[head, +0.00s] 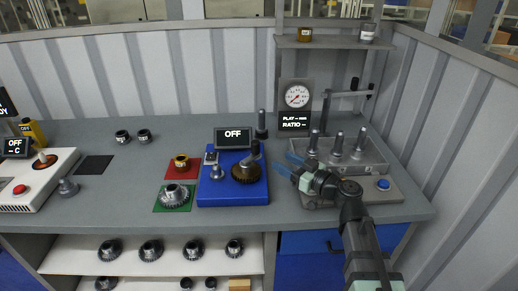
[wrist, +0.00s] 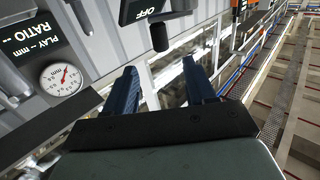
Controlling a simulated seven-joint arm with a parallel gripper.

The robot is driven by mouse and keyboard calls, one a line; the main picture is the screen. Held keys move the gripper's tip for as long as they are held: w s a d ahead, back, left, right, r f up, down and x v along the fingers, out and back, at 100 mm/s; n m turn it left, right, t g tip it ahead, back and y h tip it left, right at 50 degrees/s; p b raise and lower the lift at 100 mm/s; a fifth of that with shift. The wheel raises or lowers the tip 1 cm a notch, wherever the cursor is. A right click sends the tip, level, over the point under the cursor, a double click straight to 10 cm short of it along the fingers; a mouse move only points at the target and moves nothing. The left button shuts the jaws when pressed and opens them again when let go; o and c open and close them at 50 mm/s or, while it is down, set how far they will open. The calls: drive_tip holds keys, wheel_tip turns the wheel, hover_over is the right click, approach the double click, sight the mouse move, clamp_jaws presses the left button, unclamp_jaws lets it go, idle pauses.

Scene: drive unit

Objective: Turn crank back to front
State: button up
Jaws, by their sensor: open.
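The blue drive unit (head: 218,190) sits on the grey bench in the middle of the head view. It carries a brown gear (head: 246,174) and a crank with an upright dark handle (head: 255,149) at the gear's back right. My gripper (head: 284,163) is open and empty, to the right of the crank and apart from it, fingers pointing left. In the wrist view my two blue fingers (wrist: 160,88) are spread with nothing between them. A dark cylinder (wrist: 159,36) shows beyond them below the OFF display; I cannot tell whether it is the crank handle.
The OFF display (head: 234,138) stands behind the unit. A dark post (head: 262,123) is near it. A grey fixture with several upright pins (head: 338,140) is close to my gripper on the right. A gear (head: 174,195) lies on a green mat to the left.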

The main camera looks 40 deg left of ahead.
sight(258, 149)
drive_tip(key=a, duration=1.2)
drive_tip(key=shift+a, duration=0.4)
drive_tip(key=c, duration=0.9)
drive_tip(key=shift+s+d+m+t, duration=0.15)
drive_tip(key=shift+m+t, duration=0.15)
drive_tip(key=shift+t, duration=0.2)
drive_tip(key=shift+c, duration=0.2)
drive_tip(key=shift+d+m+t, duration=0.2)
drive_tip(key=shift+m+t, duration=0.3)
drive_tip(key=shift+t, duration=0.3)
drive_tip(key=o, duration=0.9)
drive_tip(key=shift+o, duration=0.2)
